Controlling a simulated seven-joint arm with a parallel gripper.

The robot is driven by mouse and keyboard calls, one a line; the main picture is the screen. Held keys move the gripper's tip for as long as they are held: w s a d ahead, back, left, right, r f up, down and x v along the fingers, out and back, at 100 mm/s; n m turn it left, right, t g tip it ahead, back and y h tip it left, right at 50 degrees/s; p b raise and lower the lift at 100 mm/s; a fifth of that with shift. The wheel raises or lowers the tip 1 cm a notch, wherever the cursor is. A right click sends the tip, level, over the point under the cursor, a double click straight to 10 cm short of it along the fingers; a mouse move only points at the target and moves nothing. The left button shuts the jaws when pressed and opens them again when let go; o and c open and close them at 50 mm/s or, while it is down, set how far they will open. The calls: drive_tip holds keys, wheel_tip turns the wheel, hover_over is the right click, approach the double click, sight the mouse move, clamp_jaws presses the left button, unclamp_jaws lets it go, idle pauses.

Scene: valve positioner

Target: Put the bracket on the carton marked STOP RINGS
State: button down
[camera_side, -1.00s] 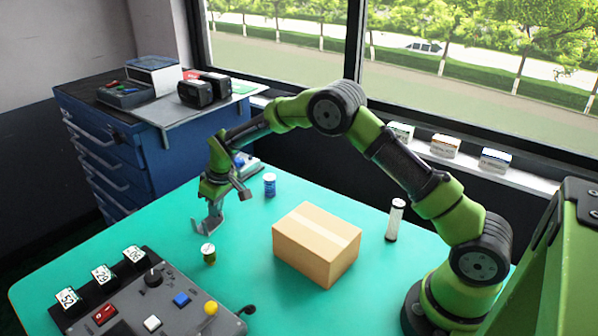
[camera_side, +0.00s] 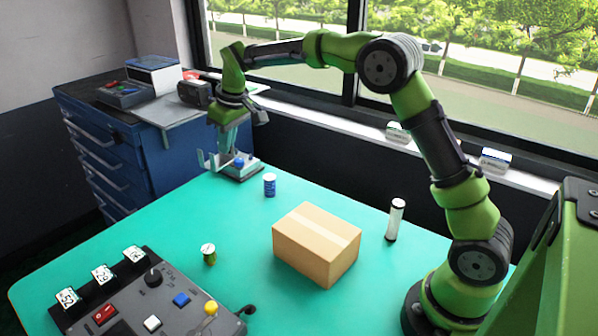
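The grey metal bracket (camera_side: 211,161) hangs at my gripper (camera_side: 228,147), at the far left corner of the green table. My gripper points down and appears shut on the bracket; the fingertips are small and partly hard to make out. Small cartons stand on the window sill: a left one (camera_side: 398,132) and a right one (camera_side: 495,160). My arm hides the middle carton. The labels are too small to read, so I cannot tell which is marked STOP RINGS.
A grey device with a blue knob (camera_side: 240,168) sits close behind the bracket. A blue canister (camera_side: 270,185), a brown box (camera_side: 316,244), a white-capped cylinder (camera_side: 395,220), a small green jar (camera_side: 208,254) and a control panel (camera_side: 150,305) stand on the table.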

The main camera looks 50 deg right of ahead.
drive_tip(key=s+d+r, duration=0.3)
drive_tip(key=s+r, duration=0.1)
drive_tip(key=s, duration=0.2)
drive_tip(key=m, duration=0.2)
hover_over(322, 219)
wheel_tip(322, 219, down, 4)
drive_tip(key=f, duration=0.2)
drive_tip(key=s+f, duration=0.1)
drive_tip(key=f, duration=0.1)
drive_tip(key=shift+s+f, duration=0.1)
drive_tip(key=shift+f, duration=2.65)
drive_tip(key=c, duration=1.8)
unclamp_jaws()
drive_tip(key=shift+f, duration=0.15)
drive_tip(key=o, duration=0.4)
drive_tip(key=shift+o, duration=0.2)
